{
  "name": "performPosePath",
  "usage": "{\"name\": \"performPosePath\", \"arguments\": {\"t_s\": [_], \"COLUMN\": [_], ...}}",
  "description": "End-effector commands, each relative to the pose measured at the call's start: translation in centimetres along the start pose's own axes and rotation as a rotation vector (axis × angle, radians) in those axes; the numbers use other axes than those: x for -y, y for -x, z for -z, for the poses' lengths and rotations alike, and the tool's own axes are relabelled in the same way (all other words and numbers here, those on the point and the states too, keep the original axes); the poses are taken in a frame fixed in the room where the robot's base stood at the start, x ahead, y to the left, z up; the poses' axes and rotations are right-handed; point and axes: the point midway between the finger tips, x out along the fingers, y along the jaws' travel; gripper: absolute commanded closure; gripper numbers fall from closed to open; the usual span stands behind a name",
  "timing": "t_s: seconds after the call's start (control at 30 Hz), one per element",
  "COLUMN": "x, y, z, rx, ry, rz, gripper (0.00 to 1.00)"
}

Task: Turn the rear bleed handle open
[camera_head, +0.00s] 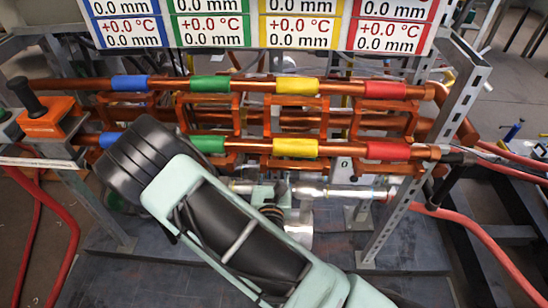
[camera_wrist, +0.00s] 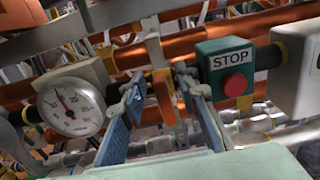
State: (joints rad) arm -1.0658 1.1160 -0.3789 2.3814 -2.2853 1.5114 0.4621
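In the wrist view my gripper (camera_wrist: 160,97) is open, its two blue-padded fingers apart. An upright orange piece (camera_wrist: 163,92), possibly the bleed handle, shows in the gap between the fingers. I cannot tell its depth or whether a finger touches it. No label marks a rear bleed handle in either view. In the head view my arm reaches up and left to the pipe rack, and its dark end covers my fingers and whatever is in front of them.
In the wrist view a round gauge (camera_wrist: 70,108) stands left of the fingers and a green STOP box (camera_wrist: 225,70) with a red button close on the right. In the head view copper pipes (camera_head: 345,88) with coloured bands cross the rack. An orange block (camera_head: 45,118) with a black handle sits far left.

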Motion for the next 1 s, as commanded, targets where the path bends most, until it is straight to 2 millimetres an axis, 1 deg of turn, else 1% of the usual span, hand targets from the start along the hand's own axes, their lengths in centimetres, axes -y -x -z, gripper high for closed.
{"name": "performPosePath", "arguments": {"t_s": [0.13,0.17,0.4,0.77,1.0], "x": [0.01,0.01,0.00,-0.04,-0.36], "y": [0.00,0.00,0.00,0.01,0.02], "z": [0.00,0.00,0.00,-0.08,-0.24], "rx": [0.000,0.000,0.000,0.000,-0.001], "ry": [0.000,0.000,0.000,0.019,0.127], "rz": [0.000,0.000,0.000,0.000,-0.002], "gripper": [0.72,0.74,1.00,1.00,1.00]}}
